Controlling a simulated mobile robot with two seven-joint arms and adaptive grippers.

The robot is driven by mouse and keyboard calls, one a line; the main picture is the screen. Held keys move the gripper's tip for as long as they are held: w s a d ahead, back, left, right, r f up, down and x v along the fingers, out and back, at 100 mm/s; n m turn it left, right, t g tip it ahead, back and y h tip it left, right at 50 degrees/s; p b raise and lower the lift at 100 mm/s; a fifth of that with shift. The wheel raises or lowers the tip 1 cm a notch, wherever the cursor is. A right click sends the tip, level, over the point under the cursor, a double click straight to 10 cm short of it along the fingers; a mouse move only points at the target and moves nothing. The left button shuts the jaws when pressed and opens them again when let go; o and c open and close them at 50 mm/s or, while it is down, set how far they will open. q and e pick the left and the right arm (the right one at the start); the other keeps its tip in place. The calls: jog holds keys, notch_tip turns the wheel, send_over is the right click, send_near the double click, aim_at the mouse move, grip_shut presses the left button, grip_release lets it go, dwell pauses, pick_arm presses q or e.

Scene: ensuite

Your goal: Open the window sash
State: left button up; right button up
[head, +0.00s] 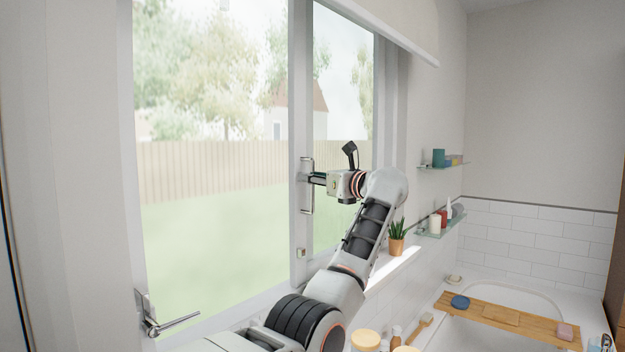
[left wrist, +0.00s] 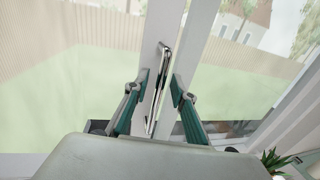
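The window has a large left pane (head: 215,225) and a narrower right pane (head: 336,110), with white uprights (head: 300,60) between them. A vertical silver bar handle (head: 306,208) is fixed on these uprights; it also shows in the left wrist view (left wrist: 153,112). My left gripper (head: 314,178) is at the handle's mid-height. In the left wrist view its two fingers (left wrist: 161,84) are apart, one on each side of the handle, with visible gaps. I cannot tell how deep the bar sits between them. A silver lever handle (head: 172,323) is at the window's lower left. My right gripper is out of view.
A potted plant (head: 397,238) stands on the sill right of my arm. Glass shelves (head: 445,166) with small items are on the right wall. A bathtub (head: 465,335) with a wooden tray (head: 510,318) is lower right. Jars (head: 365,341) stand at the bottom. A blind (head: 400,25) hangs above.

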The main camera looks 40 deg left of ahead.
pick_arm(q)
jog(key=shift+f, duration=0.1)
jog(key=shift+d, duration=0.2)
jog(key=v, duration=1.1)
jog(key=shift+d, duration=0.3)
jog(key=shift+s, duration=0.15)
